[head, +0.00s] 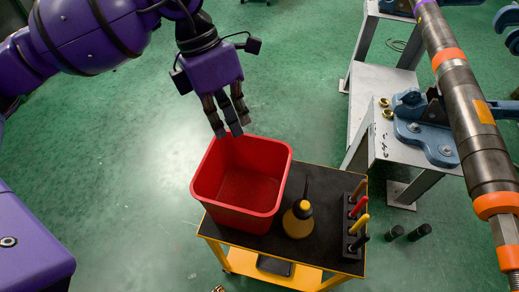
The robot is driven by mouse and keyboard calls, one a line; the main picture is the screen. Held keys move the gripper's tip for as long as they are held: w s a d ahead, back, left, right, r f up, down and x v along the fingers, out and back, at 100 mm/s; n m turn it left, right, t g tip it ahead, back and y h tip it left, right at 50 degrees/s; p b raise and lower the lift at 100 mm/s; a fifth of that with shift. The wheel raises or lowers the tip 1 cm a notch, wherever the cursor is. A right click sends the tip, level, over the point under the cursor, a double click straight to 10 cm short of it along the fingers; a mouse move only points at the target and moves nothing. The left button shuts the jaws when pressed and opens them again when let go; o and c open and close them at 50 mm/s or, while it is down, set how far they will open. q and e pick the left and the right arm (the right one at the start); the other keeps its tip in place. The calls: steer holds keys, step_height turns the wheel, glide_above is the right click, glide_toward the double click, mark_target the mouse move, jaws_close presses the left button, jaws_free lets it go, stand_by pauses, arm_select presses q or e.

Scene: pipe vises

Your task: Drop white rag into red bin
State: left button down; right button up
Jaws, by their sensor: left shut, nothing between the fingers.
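The red bin (236,219) stands on the left part of the small cart's black top, upright and open at the top. Its visible inside is plain red, and I see nothing in it. My left gripper (230,126) comes in from the upper left with its fingers pointing down, over the bin's far rim in the picture. It is shut and empty. I see no white rag anywhere in view. My right gripper is not in view.
The yellow cart (217,233) also carries a yellow-and-black bottle (298,221) and a rack of colored-handled tools (354,221). A grey steel table (401,147) with a blue vise (424,128) and a long pipe (466,105) stands at right. Green floor at left is open.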

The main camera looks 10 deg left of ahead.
arm_select(q)
steer(key=f+b, duration=0.1)
steer(key=f, duration=0.1)
steer(key=f+b, duration=0.1)
steer(key=f, duration=0.2)
steer(key=shift+s+f+b, duration=0.3)
steer(key=shift+f+b, duration=0.1)
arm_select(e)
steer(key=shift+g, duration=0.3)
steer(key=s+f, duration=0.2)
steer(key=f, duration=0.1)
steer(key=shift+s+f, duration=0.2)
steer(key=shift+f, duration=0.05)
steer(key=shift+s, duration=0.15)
arm_select(q)
steer(key=v, duration=1.2)
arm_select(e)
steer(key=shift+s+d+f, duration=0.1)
